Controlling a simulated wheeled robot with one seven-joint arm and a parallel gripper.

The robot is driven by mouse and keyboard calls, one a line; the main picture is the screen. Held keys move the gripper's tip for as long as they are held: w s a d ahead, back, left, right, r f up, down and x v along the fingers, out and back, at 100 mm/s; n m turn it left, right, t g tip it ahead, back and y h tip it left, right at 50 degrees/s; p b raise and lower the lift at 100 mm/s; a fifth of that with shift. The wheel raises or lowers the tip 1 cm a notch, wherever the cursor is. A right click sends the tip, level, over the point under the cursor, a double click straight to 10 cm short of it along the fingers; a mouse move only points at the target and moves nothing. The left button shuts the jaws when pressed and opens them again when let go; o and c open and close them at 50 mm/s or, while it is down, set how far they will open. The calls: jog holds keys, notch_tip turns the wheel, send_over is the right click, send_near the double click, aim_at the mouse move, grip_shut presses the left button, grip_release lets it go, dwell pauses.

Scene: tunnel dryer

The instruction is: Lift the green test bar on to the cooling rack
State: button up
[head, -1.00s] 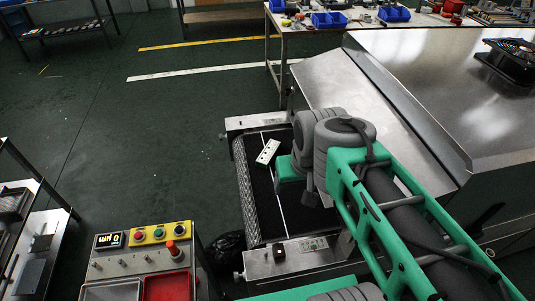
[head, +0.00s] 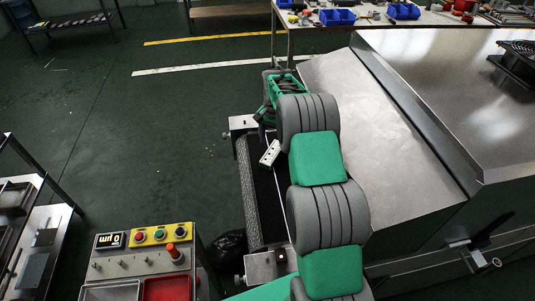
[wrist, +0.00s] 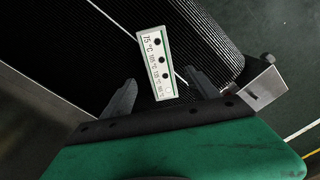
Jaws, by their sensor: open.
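The test bar (head: 269,153) lies on the black belt at the mouth of the dryer. In the wrist view the bar (wrist: 154,64) is pale, with a green edge stripe, several dark dots and temperature print starting at 75 °C. My gripper (wrist: 160,78) is open, its two dark fingers apart on either side of the bar's near end in that picture. I cannot tell whether they touch it or how high they are. In the head view the fingers cannot be made out behind my arm. A shelved metal rack (head: 62,213) at the left edge may be the cooling rack.
The dryer's sloped steel hood (head: 365,120) rises right of the belt (head: 262,185). A control panel (head: 140,250) with buttons and a red tray (head: 165,289) stands front left. A cluttered workbench (head: 420,20) is behind.

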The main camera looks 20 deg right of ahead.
aim_at(272, 152)
notch_tip(272, 152, down, 5)
jog(key=shift+a+p, duration=0.1)
jog(key=shift+p, duration=0.7)
jog(key=shift+c, duration=0.6)
jog(key=c, duration=1.3)
grip_shut()
jog(key=shift+r, duration=0.2)
